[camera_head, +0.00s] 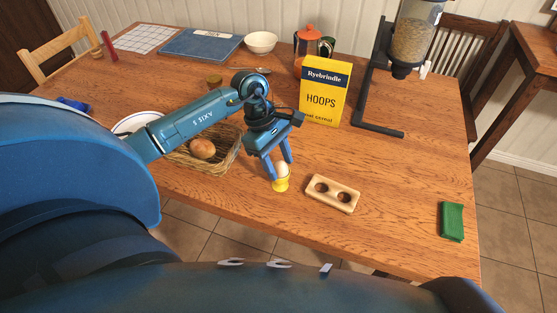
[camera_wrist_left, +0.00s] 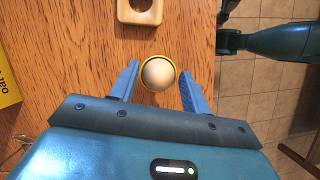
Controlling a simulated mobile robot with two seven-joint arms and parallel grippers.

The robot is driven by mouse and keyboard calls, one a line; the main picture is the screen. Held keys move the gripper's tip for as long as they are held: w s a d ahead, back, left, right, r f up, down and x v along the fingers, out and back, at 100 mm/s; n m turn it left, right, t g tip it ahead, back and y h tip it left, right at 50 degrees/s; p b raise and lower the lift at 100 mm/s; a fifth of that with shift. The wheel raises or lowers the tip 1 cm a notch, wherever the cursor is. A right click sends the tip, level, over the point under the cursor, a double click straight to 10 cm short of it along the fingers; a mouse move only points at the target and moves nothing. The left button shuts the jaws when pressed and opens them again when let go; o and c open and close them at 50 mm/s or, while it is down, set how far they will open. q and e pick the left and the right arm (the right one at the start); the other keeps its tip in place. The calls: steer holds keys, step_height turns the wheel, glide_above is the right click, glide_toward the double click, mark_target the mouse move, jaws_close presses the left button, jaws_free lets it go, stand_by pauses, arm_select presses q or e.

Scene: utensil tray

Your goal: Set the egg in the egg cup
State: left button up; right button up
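A pale egg (camera_head: 283,170) sits in the yellow egg cup (camera_head: 280,185) near the table's front edge. In the left wrist view the egg (camera_wrist_left: 158,75) shows from above, with the cup's yellow rim (camera_wrist_left: 159,57) around it. My left gripper (camera_head: 279,167) points down over the cup with one finger on each side of the egg. In the left wrist view the fingers (camera_wrist_left: 158,72) stand open, with a gap on both sides of the egg. The right gripper does not show; part of my right arm (camera_wrist_left: 275,40) shows in the left wrist view.
A wooden holder with two holes (camera_head: 333,206) lies just right of the cup. A wicker basket (camera_head: 228,157) with a brown roll (camera_head: 202,148) is left of it. A yellow cereal box (camera_head: 324,92) stands behind. The table's right side is clear around a green cloth (camera_head: 452,221).

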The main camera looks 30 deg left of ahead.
mark_target(280, 162)
arm_select(q)
steer(key=shift+o, duration=1)
arm_select(e)
steer(key=shift+s+d+f, duration=0.1)
steer(key=shift+f, duration=0.05)
arm_select(q)
steer(key=shift+r+p, duration=0.5)
steer(key=shift+p, duration=0.1)
steer(key=shift+r+p, duration=0.5)
steer(key=shift+p, duration=0.05)
steer(key=b+v, duration=0.1)
steer(key=v, duration=0.2)
steer(key=shift+a+r+b, duration=0.1)
steer(key=shift+a+b, duration=0.2)
steer(key=v, duration=0.8)
steer(key=shift+b, duration=0.45)
steer(key=shift+d, duration=0.1)
arm_select(e)
steer(key=shift+d+f, duration=0.1)
